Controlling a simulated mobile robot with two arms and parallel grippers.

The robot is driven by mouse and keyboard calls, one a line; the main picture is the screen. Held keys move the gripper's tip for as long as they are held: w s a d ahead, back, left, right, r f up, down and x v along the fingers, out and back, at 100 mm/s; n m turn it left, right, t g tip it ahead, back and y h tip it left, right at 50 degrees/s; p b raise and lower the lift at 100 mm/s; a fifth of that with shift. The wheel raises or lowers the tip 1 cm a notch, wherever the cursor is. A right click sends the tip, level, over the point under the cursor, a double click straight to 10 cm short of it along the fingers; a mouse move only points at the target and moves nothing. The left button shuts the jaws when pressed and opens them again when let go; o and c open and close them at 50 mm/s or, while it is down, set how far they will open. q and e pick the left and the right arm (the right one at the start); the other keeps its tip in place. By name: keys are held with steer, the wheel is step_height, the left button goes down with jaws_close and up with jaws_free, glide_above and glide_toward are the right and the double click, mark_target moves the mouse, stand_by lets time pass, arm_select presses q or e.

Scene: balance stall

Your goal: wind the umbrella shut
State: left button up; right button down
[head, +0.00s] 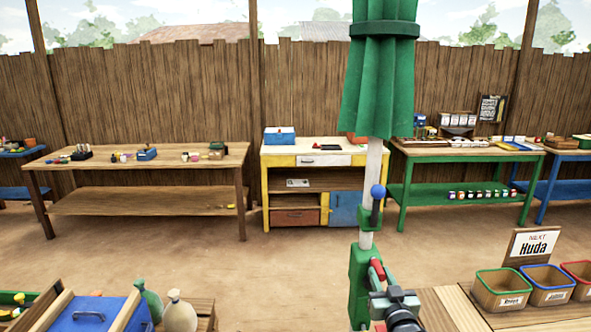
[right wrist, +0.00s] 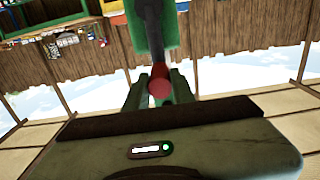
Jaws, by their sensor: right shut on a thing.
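The green umbrella canopy (head: 378,90) hangs folded in a narrow bundle around its pale pole (head: 373,165), with a dark green band (head: 384,29) around it. Lower down is a green crank housing (head: 357,280) with a red crank knob (head: 376,267). My right gripper (head: 379,280) is shut on the red knob; the right wrist view shows the knob (right wrist: 159,87) between its fingers. The canopy's top is out of frame. My left gripper is not in view.
A wooden table (head: 500,318) with several bins and a name sign (head: 534,243) stands right of the pole. A blue box (head: 90,314) and sacks (head: 180,314) are at the lower left. Workbenches line the fence behind. The floor between is clear.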

steer(key=c, duration=1.2)
jaws_free()
steer(key=shift+o, duration=0.2)
steer(key=shift+s+r+p, duration=0.1)
steer(key=shift+s+p, duration=0.3)
steer(key=shift+p, duration=0.05)
steer(key=s+p, duration=0.3)
steer(key=s, duration=0.2)
steer(key=shift+d, duration=0.1)
steer(key=s+p, duration=0.1)
steer(key=s, duration=0.2)
steer(key=shift+s+d+p, duration=0.1)
steer(key=shift+p, duration=0.3)
